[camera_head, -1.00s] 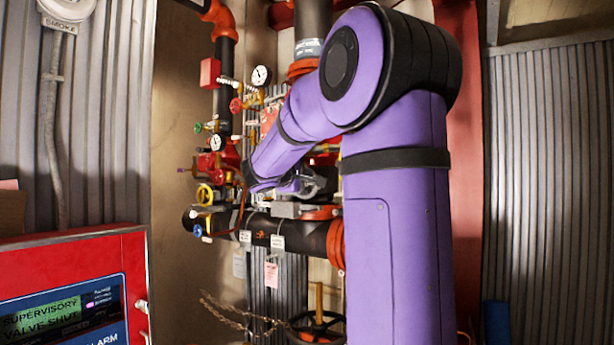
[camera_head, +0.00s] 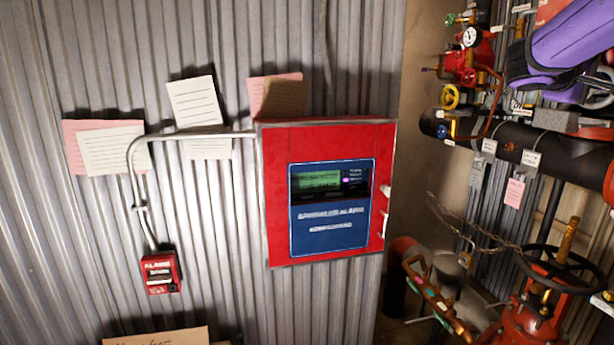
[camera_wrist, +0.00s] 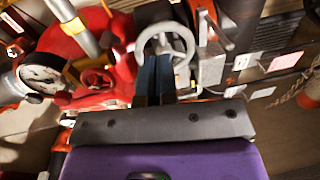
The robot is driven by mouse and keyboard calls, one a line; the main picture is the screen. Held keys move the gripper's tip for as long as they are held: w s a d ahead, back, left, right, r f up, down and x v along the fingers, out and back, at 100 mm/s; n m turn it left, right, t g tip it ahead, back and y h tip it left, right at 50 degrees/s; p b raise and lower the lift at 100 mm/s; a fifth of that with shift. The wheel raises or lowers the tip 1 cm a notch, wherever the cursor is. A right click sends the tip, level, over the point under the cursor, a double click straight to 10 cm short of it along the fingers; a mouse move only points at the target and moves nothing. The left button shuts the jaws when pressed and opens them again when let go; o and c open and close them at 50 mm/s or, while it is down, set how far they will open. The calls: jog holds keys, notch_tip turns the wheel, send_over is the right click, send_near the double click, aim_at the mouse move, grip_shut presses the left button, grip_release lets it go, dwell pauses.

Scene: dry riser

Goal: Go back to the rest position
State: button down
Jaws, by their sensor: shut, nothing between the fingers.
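My gripper (camera_wrist: 154,82) is shut and empty in the wrist view, its two dark fingers side by side. A pale round handwheel (camera_wrist: 180,45) is just beyond the fingertips; I cannot tell whether they touch it. In the head view my purple arm reaches in from the upper right edge, among the valves and pipes, and its gripper end is partly cut off. A black horizontal pipe (camera_head: 500,142) runs below it, with hanging tags (camera_head: 514,192).
Close around my gripper are a pressure gauge (camera_wrist: 40,78) and red fittings (camera_wrist: 75,40).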

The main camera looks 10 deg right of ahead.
jog(key=s+a+f+t+y, duration=0.1)
jog(key=s+a+f+y, duration=0.4)
jog(key=a, duration=0.6)
jog(key=s+a+f+t+y, duration=0.1)
jog(key=s+a+f+y, duration=0.5)
jog(key=a, duration=0.5)
jog(key=s+a+f+t+y, duration=0.1)
jog(key=s+a+f+y, duration=0.4)
jog(key=a, duration=0.6)
notch_tip(320, 180, down, 3)
jog(key=shift+s+f+m+t+y, duration=0.1)
jog(key=shift+s+m+t+y, duration=0.25)
jog(key=shift+s, duration=0.7)
